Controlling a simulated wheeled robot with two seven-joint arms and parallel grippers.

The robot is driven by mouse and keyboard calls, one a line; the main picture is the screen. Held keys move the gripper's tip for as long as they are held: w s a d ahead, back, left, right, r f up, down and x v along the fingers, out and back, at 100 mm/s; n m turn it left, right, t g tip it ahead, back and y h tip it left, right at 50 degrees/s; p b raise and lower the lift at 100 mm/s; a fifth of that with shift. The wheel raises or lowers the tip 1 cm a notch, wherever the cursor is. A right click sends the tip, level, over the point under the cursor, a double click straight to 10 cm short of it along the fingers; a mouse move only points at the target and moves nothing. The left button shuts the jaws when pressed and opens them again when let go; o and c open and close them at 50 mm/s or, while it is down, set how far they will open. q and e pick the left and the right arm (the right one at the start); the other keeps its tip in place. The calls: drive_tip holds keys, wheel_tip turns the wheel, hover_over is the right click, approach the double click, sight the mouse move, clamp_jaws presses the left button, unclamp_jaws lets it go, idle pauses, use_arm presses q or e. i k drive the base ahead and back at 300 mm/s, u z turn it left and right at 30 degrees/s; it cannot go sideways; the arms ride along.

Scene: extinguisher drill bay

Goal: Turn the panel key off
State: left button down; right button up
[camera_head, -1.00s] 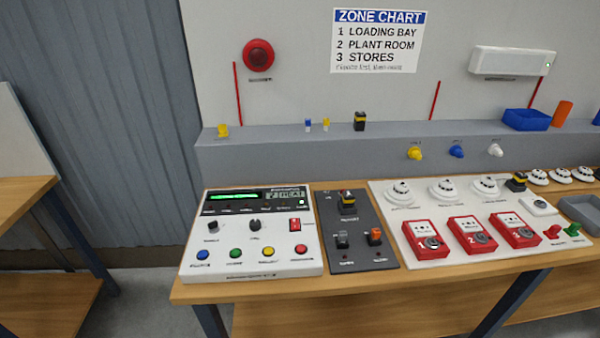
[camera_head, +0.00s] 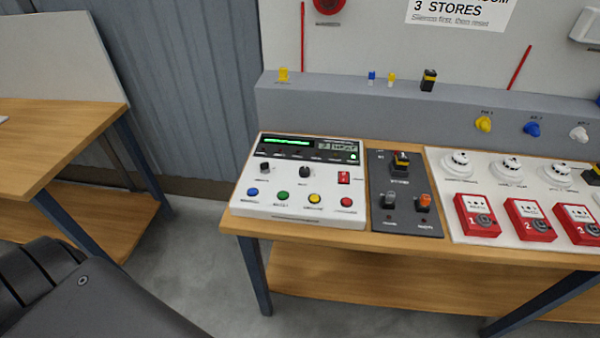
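The white control panel (camera_head: 240,204) sits at the left end of the wooden bench. It has a dark strip with a lit green display (camera_head: 288,141) along its back. Two black knobs stand in its middle row: a left one (camera_head: 265,168) and a middle one (camera_head: 305,172). Either may be the panel key; their labels and pointer directions are too small to read. A red switch (camera_head: 344,177) is to their right. Blue, green, yellow and red buttons line the front. Neither gripper is in view; only a dark part of my own body shows at the lower left.
A dark grey switch module (camera_head: 405,225) stands right of the panel, then a white board (camera_head: 465,233) with detectors and red call points. A grey ledge (camera_head: 350,110) runs behind. Another wooden table (camera_head: 60,135) is at left, with open floor between.

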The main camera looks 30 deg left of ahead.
sight(264, 166)
drive_tip(key=k, duration=1.2)
drive_tip(key=u, duration=0.95)
drive_tip(key=i, duration=1.35)
drive_tip(key=z, duration=0.8)
